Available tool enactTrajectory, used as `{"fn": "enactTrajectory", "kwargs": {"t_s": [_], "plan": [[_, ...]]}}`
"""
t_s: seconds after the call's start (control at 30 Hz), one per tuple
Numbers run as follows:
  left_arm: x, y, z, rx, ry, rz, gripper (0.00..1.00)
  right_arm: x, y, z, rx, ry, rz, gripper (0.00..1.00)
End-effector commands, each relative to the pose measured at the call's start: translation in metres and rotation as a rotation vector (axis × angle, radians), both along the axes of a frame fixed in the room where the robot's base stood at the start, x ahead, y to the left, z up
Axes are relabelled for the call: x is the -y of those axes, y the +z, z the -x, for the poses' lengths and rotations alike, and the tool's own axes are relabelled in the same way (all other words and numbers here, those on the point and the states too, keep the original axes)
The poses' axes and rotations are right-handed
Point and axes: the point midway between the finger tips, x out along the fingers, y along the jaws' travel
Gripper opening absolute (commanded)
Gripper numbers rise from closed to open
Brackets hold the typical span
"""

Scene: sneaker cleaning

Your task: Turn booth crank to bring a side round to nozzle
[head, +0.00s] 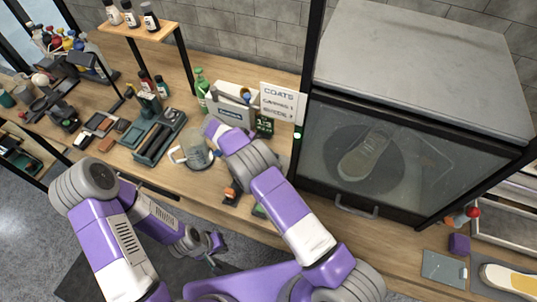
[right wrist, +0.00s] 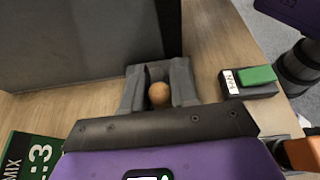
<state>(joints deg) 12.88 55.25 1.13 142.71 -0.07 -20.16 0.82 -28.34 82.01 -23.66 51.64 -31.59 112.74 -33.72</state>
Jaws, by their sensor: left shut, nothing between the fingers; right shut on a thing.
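The dark booth (head: 420,85) stands at the right of the bench in the head view. A sneaker (head: 362,155) shows dimly behind its window. A red ball knob (head: 473,212), which looks like the crank's, sits at the booth's lower right. My left gripper (head: 214,243) is shut and empty, low in front of the bench, far left of the knob. In the right wrist view, my right gripper (right wrist: 158,90) is shut on a round brown thing (right wrist: 159,94), mostly hidden between the fingers.
A glass jug (head: 196,153), a green bottle (head: 201,88) and a lettered white sign (head: 280,103) crowd the bench around my right arm. A green-topped block (right wrist: 250,80) lies near the right gripper.

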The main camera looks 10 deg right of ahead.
Motion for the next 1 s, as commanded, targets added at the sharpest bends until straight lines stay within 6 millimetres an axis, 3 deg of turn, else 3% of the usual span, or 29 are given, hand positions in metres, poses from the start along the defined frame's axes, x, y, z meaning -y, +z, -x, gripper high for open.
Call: {"fn": "enactTrajectory", "kwargs": {"t_s": [0.2, 0.73, 0.77, 0.8, 0.87, 1.0], "plan": [[0.0000, 0.0120, 0.0000, 0.000, 0.000, 0.000, 0.00, 0.0014, 0.0013, -0.0023, 0.003, -0.047, 0.001, 0.00], [0.0000, 0.0134, 0.0000, 0.000, 0.000, 0.000, 0.00, 0.0016, 0.0006, -0.0029, 0.004, -0.061, 0.001, 0.00], [0.0000, 0.0134, 0.0000, 0.000, 0.000, 0.000, 0.00, 0.0017, 0.0007, -0.0029, 0.004, -0.061, 0.001, 0.32], [0.0000, 0.0134, 0.0000, 0.000, 0.000, 0.000, 0.00, 0.0017, 0.0007, -0.0029, 0.004, -0.060, 0.001, 0.38], [0.0000, 0.0134, 0.0000, 0.000, 0.000, 0.000, 0.00, 0.0016, 0.0007, -0.0028, 0.004, -0.061, 0.001, 0.47], [0.0000, 0.0134, 0.0000, 0.000, 0.000, 0.000, 0.00, 0.0013, 0.0005, -0.0025, 0.003, -0.061, 0.001, 0.48]]}}
